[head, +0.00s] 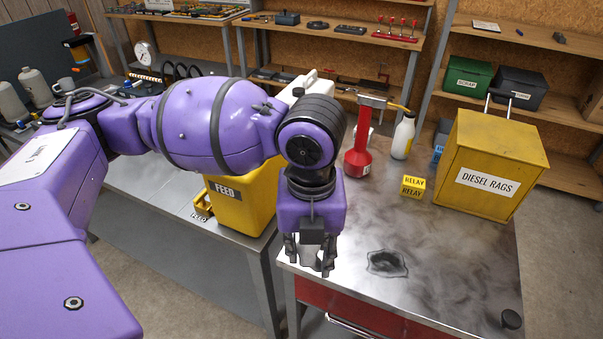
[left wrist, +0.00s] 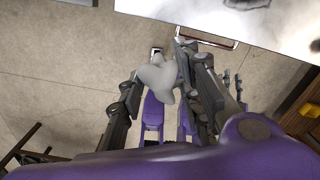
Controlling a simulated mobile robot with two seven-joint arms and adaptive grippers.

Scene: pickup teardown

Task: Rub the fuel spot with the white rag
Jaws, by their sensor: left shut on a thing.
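The fuel spot (head: 386,263) is a dark, irregular patch with a pale edge on the metal bench top (head: 450,262), near its front. My left gripper (head: 311,262) points down by the bench's front left corner, to the left of the spot and apart from it. It is shut on the white rag, which shows as a crumpled pale cloth (left wrist: 158,78) between the fingers in the left wrist view. In the head view the fingers hide much of the rag. My right gripper is not in view.
A yellow diesel rags box (head: 490,150), yellow relay blocks (head: 413,187), a white bottle (head: 403,136) and a red tool (head: 358,155) stand behind the spot. A small black cylinder (head: 511,319) is at the front right. The bench around the spot is clear.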

